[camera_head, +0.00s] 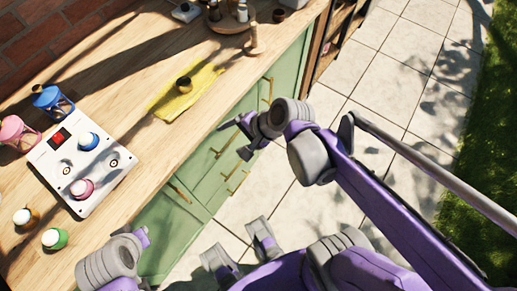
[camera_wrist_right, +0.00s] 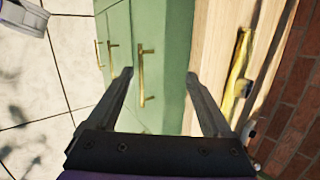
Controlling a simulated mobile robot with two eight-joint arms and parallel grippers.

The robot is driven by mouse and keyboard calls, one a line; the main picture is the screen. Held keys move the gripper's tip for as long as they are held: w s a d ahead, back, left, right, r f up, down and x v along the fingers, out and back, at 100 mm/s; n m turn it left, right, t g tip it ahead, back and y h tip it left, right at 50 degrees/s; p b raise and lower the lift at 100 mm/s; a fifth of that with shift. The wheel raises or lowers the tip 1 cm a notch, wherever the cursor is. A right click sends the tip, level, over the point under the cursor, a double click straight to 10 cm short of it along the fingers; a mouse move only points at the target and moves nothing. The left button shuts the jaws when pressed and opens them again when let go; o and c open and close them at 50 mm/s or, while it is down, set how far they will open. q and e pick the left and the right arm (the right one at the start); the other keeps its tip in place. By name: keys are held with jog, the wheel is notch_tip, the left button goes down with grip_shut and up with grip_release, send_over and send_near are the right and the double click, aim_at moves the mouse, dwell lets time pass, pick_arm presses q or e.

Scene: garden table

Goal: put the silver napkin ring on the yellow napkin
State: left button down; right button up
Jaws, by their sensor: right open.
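The yellow napkin (camera_head: 172,106) lies flat on the wooden counter, near its front edge. A small round brownish or golden ring-like thing (camera_head: 184,84) sits on it; I cannot tell whether it is the silver napkin ring. The napkin also shows at the right of the right wrist view (camera_wrist_right: 236,78). My right gripper (camera_head: 236,137) is open and empty, out in front of the green cabinet and apart from the counter. Its two fingers (camera_wrist_right: 158,82) show spread in the right wrist view, with cabinet front behind them. No fingers of my left gripper can be made out.
A wooden post (camera_head: 254,40) stands by the front edge, near a round wooden tray (camera_head: 220,25) with bottles. A white panel (camera_head: 105,183) with coloured knobs, blue and pink lanterns, and capped jars fill the left. Counter is bare between panel and napkin.

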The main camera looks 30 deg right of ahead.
jog(key=s+d+f+n+h, duration=0.2)
jog(key=s+n, duration=0.2)
jog(key=n, duration=0.3)
jog(key=s+d+f+n+g+h, duration=0.1)
jog(key=s+f+n+h, duration=0.1)
jog(key=s+n, duration=0.2)
jog(key=shift+s+d+n+h, duration=0.15)
jog(key=shift+d+n+h, duration=0.2)
jog(key=shift+n, duration=1.05)
